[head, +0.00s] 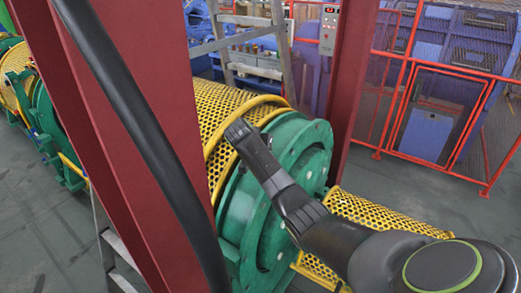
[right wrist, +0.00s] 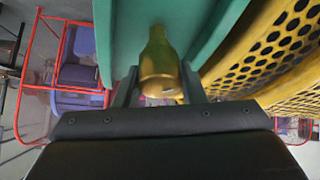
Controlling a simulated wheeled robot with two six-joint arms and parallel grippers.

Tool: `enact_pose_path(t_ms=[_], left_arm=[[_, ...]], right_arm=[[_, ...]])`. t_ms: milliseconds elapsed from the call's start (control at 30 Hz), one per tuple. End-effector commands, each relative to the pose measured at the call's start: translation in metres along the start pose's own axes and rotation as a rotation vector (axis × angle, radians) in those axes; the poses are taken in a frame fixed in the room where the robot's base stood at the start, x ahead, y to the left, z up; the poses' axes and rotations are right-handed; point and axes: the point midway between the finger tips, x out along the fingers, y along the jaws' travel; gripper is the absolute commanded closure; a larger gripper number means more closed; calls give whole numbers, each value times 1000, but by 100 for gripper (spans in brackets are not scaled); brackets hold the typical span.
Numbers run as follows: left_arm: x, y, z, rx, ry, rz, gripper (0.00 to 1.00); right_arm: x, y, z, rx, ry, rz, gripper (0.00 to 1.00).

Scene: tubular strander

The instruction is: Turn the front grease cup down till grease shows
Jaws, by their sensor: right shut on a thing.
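The front grease cup (right wrist: 160,68) is a small brass cup with a narrower neck. In the right wrist view it stands against the green housing (right wrist: 120,35). My right gripper (right wrist: 160,88) has one finger on each side of the cup and is shut on it. In the head view my right arm reaches in from the lower right, and its gripper end (head: 240,132) is at the green drum end beside the yellow guard. The cup is hidden there. I cannot make out any grease. My left gripper is in neither view.
Yellow perforated guards (head: 222,105) lie close beside the right gripper. Red columns (head: 346,80) stand left and right of the drum. A ladder (head: 280,50) stands behind it. A red fence (head: 385,100) is at the right, with clear grey floor before it.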

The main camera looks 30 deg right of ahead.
Motion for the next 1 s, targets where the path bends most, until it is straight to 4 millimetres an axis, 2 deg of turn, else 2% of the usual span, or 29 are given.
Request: enact_pose_path(t_ms=[600,1000], left_arm=[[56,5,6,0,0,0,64],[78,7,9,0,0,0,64]], right_arm=[[3,-1,4,515,-2,222,86],[1,-1,2,706,-3,304,86]])
